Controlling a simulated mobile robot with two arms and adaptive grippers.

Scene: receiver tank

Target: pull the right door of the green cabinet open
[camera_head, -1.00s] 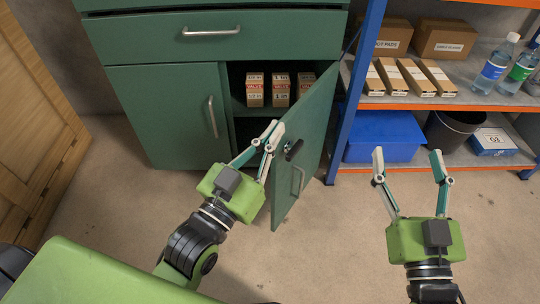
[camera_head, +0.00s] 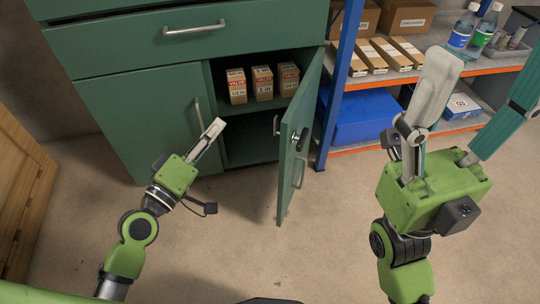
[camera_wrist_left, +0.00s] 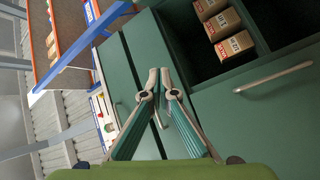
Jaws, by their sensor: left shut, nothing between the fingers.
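The green cabinet (camera_head: 137,114) stands at the back. My left gripper (camera_head: 219,124) is shut and empty, in front of the left door and the opening, apart from the right door. In the left wrist view its fingertips (camera_wrist_left: 160,76) meet, with the open door's green panel (camera_wrist_left: 142,48) behind them. My right gripper (camera_head: 488,82) is open and empty, close to the camera, right of the door.
Several small boxes (camera_head: 263,83) sit on the cabinet's inner shelf. An orange and blue rack (camera_head: 343,80) stands right of the door, with cartons, bottles and a blue bin (camera_head: 362,118). A wooden piece (camera_head: 20,190) stands at the left. The floor in front is clear.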

